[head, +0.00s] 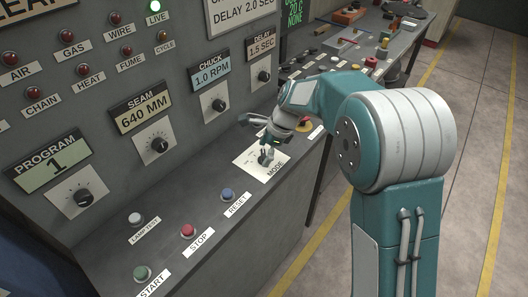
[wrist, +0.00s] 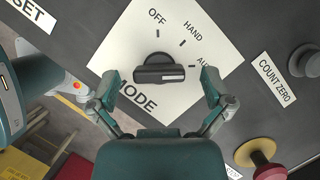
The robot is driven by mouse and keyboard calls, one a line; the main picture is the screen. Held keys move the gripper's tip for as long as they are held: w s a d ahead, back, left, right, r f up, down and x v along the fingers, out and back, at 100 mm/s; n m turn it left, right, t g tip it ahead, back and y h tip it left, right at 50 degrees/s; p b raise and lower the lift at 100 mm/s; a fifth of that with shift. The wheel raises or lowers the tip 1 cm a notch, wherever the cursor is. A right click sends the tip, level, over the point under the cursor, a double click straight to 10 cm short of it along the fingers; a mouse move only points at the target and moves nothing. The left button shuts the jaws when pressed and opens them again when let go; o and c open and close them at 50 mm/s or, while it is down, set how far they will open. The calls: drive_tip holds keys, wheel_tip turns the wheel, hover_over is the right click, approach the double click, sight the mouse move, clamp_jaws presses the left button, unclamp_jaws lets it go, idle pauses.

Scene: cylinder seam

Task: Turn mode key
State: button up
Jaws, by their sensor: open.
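The mode key (wrist: 160,74) is a dark bar-shaped handle on a white plate (wrist: 132,50) lettered OFF, HAND, a partly hidden "AU…" label and MODE. In the wrist view the bar lies nearly level across the picture, its right end close to the mark beside "AU…". The white plate (head: 246,164) also shows on the sloped console in the head view, with the key partly covered. My gripper (wrist: 161,84) is open, one finger on each side of the key, with visible gaps to both. In the head view my gripper (head: 267,145) is just over the plate.
Blue RESET (head: 227,194), red STOP (head: 188,230) and green START (head: 142,271) buttons sit nearer on the console. A red button with a yellow collar (wrist: 264,160) and a dark COUNT ZERO knob (wrist: 305,61) are close by on the right in the wrist view.

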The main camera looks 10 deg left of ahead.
drive_tip(key=c, duration=1.1)
drive_tip(key=shift+c, duration=0.2)
drive_tip(key=n+g, duration=0.1)
drive_tip(key=n, duration=0.3)
drive_tip(key=shift+w+h, duration=0.1)
drive_tip(key=shift+h, duration=0.3)
drive_tip(key=n+g+h, duration=0.1)
drive_tip(key=n, duration=0.3)
drive_tip(key=shift+n, duration=0.3)
drive_tip(key=n+g+h, duration=0.1)
drive_tip(key=n, duration=0.3)
drive_tip(key=shift+a+h, duration=0.1)
drive_tip(key=shift+h, duration=0.3)
drive_tip(key=n+h, duration=0.1)
drive_tip(key=n, duration=0.4)
drive_tip(key=shift+h, duration=0.4)
